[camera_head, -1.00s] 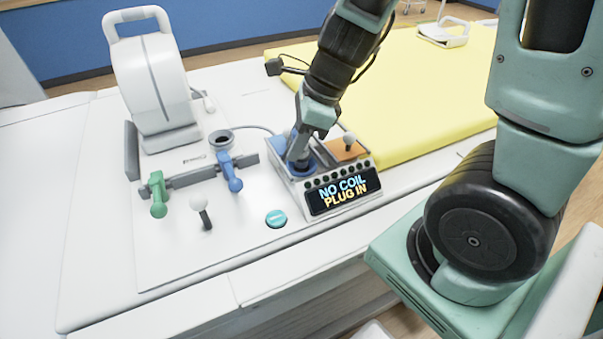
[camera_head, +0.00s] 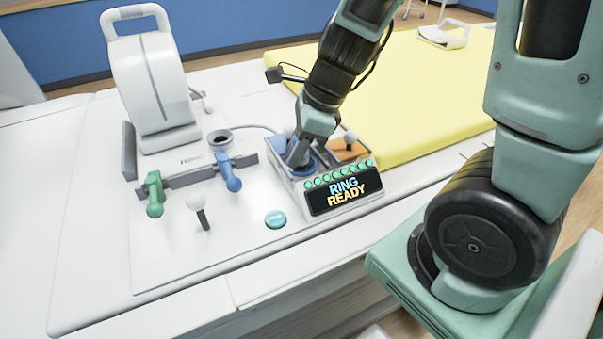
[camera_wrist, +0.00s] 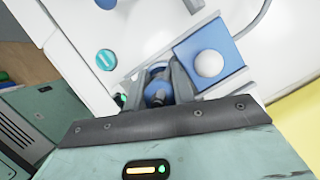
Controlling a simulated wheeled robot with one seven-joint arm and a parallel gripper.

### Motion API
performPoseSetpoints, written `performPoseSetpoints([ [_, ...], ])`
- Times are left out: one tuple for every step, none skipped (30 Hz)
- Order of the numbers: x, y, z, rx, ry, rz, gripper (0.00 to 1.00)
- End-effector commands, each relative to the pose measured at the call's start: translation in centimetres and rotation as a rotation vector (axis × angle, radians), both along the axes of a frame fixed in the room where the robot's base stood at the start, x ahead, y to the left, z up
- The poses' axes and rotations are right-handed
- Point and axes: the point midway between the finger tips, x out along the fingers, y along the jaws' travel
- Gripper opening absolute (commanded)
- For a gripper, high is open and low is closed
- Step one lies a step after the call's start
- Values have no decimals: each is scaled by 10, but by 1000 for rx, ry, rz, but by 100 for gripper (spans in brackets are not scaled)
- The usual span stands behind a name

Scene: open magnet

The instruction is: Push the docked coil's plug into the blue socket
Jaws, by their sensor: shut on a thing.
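The docked coil (camera_head: 147,85), a large white ring with a handle, stands upright at the back left of the white board. Its grey cable (camera_head: 255,127) runs toward the socket box. My gripper (camera_head: 298,158) points down at the blue socket (camera_head: 313,166) on that box. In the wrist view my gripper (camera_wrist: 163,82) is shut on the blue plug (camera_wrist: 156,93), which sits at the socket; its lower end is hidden. The box's display (camera_head: 345,192) reads "RING READY", with a row of green lights above it.
A blue lid with a white knob (camera_wrist: 208,63) and an orange lid (camera_head: 348,150) flank the socket. A yellow pad (camera_head: 430,90) lies behind right.

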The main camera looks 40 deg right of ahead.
Motion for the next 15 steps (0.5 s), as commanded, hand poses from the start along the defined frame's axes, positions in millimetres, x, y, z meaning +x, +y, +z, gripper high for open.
performPoseSetpoints([
  [0,0,-2,0,0,0,0],
  [0,0,-3,0,0,0,0],
  [0,0,-3,0,0,0,0],
  [0,0,-3,0,0,0,0],
  [0,0,-2,0,0,0,0],
  [0,0,-2,0,0,0,0],
  [0,0,-2,0,0,0,0],
  [0,0,-2,0,0,0,0],
  [0,0,-2,0,0,0,0],
  [0,0,-2,0,0,0,0],
  [0,0,-2,0,0,0,0],
  [0,0,-2,0,0,0,0],
  [0,0,-2,0,0,0,28],
  [0,0,-2,0,0,0,36],
  [0,0,-2,0,0,0,47],
])
